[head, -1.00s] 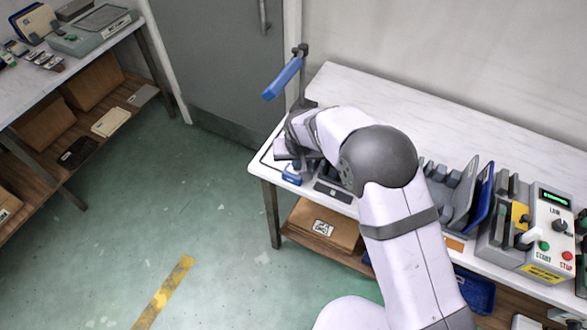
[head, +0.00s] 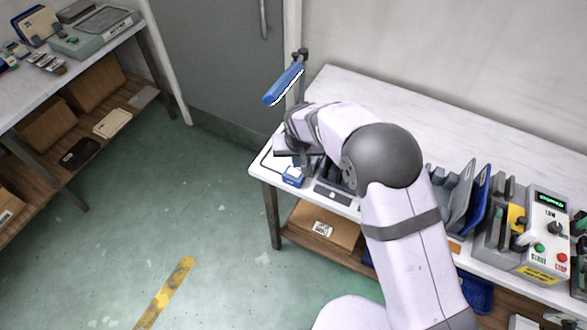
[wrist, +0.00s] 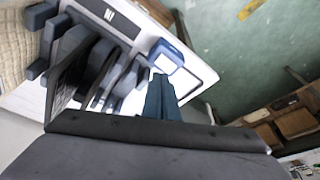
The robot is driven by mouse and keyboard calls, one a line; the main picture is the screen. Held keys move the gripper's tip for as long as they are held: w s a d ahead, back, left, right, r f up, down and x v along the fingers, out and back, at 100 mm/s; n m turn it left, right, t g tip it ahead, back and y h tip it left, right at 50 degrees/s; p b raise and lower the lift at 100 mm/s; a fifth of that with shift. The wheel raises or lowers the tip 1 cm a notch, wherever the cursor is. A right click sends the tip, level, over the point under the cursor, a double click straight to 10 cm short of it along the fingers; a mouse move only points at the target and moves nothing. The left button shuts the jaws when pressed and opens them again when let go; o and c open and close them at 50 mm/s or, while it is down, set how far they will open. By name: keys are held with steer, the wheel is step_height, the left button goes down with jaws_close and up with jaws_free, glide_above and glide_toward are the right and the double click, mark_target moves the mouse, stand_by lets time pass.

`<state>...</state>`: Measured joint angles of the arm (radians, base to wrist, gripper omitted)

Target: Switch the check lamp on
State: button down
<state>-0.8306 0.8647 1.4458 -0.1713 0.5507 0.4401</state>
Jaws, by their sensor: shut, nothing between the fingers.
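The check lamp is a blue bar-shaped head (head: 281,86) on a dark post at the table's far left corner in the head view. A bright white strip shows along its lower edge, so it looks lit. A small blue box (head: 293,177) sits on the table below it; it also shows in the wrist view (wrist: 172,50). My gripper is mostly hidden behind my arm in the head view, close above the blue box. In the wrist view my gripper's dark fingers (wrist: 160,80) are together and empty, pointing toward the box. Any contact with it cannot be told.
Grey racks with upright panels (head: 470,200) stand right of my arm. A control box (head: 545,235) with green and red buttons is further right. A cardboard box (head: 325,222) lies under the table. The table's back strip is clear.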

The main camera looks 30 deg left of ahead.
mark_target(298, 175)
step_height(298, 175, up, 4)
steer(key=shift+f+p, duration=0.2)
steer(key=shift+p, duration=0.7)
steer(key=s+d+f+n+g+h, duration=0.2)
steer(key=s+d+f, duration=0.1)
steer(key=s+d, duration=0.45)
steer(key=s+d+f+n+g+h, duration=0.1)
steer(key=s+d+f+g, duration=0.15)
steer(key=s+d, duration=0.5)
steer(key=s+d+r+m+g, duration=0.15)
steer(key=s+d+r, duration=0.25)
steer(key=d, duration=0.5)
steer(key=s+d+r+m, duration=0.3)
steer(key=d+r, duration=0.1)
steer(key=d, duration=0.5)
steer(key=w+d+r+m+t+y, duration=0.1)
steer(key=w+d+r+m+t, duration=0.2)
steer(key=d, duration=0.4)
step_height(298, 175, up, 3)
steer(key=shift+w+d+f+m, duration=0.25)
steer(key=shift+w+m, duration=0.3)
steer(key=shift+m, duration=0.2)
